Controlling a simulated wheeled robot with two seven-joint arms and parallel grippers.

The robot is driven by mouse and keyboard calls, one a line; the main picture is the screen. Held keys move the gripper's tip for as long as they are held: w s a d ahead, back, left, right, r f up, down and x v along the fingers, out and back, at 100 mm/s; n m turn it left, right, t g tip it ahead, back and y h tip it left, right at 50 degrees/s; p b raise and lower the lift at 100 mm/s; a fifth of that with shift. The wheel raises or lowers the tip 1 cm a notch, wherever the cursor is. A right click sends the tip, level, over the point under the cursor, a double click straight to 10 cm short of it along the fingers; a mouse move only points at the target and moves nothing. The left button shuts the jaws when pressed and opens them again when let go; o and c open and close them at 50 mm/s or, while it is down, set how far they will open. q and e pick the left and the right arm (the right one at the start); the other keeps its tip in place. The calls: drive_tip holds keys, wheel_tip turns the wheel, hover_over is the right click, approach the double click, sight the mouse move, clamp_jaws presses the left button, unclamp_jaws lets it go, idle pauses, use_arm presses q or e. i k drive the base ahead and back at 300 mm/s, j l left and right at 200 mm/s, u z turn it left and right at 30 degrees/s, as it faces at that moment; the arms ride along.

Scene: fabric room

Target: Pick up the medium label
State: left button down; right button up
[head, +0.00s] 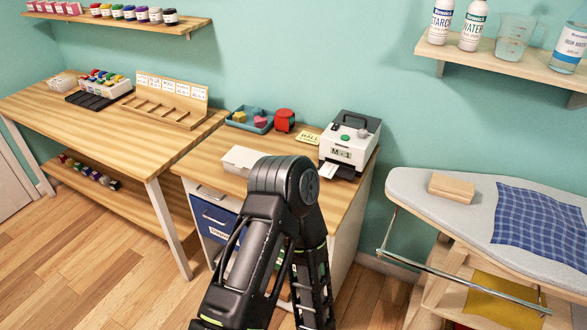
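A white and grey label printer (350,140) with a green button stands at the right end of the wooden desk. Its small display reads something like "M 1". A small white piece (345,171), possibly a label, shows at the dark slot at the printer's front; its size cannot be told. One of my black arms rises from the bottom middle and bends in front of the desk. Its fingers do not show, and neither gripper is in view.
A white box (243,160), a blue tray (249,119) of coloured pieces, a red tape dispenser (284,120) and a yellow card (308,137) share the desk (205,160). An ironing board (460,215) stands at the right. A long workbench (50,103) is at the left.

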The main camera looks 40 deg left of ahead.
sight(328, 169)
drive_tip(key=u, duration=1.05)
